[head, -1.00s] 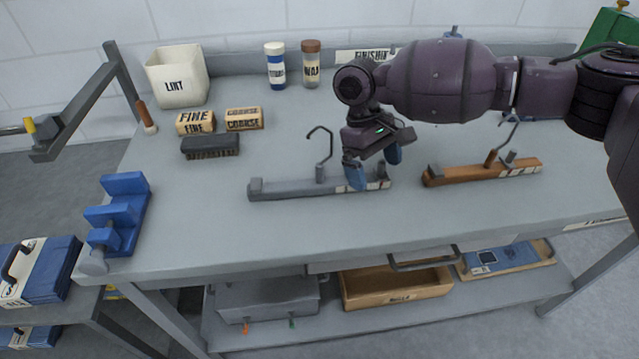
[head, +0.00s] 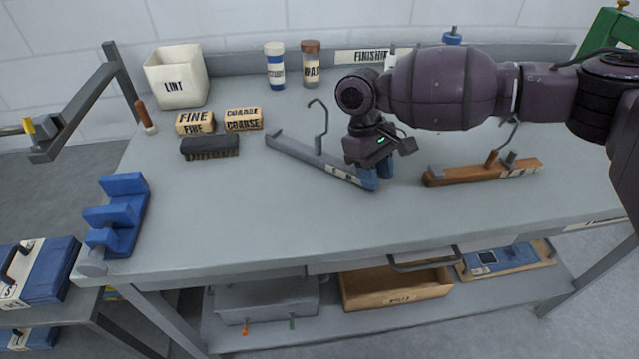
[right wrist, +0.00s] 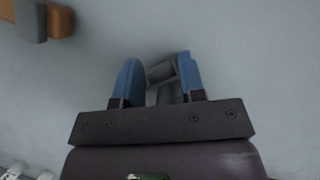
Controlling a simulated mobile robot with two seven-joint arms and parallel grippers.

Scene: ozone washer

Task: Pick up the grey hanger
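The grey hanger (head: 290,149), a bar with a dark wire hook, lies at a slant near the middle of the workbench in the head view. Its left end points to the back and its right end to the front. My right gripper (head: 376,180) is at its right end, with the blue fingers around the bar. In the right wrist view, the grey hanger (right wrist: 161,72) fills the space between the fingers of my right gripper (right wrist: 160,70). I cannot tell whether the bar is clear of the bench. My left gripper is not in view.
A brown hanger (head: 465,175) lies to the right on the workbench (head: 250,230). A black brush (head: 209,146), fine and coarse blocks (head: 243,119), a lint bin (head: 178,77) and a blue stand (head: 120,215) are on the left. The bench front is clear.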

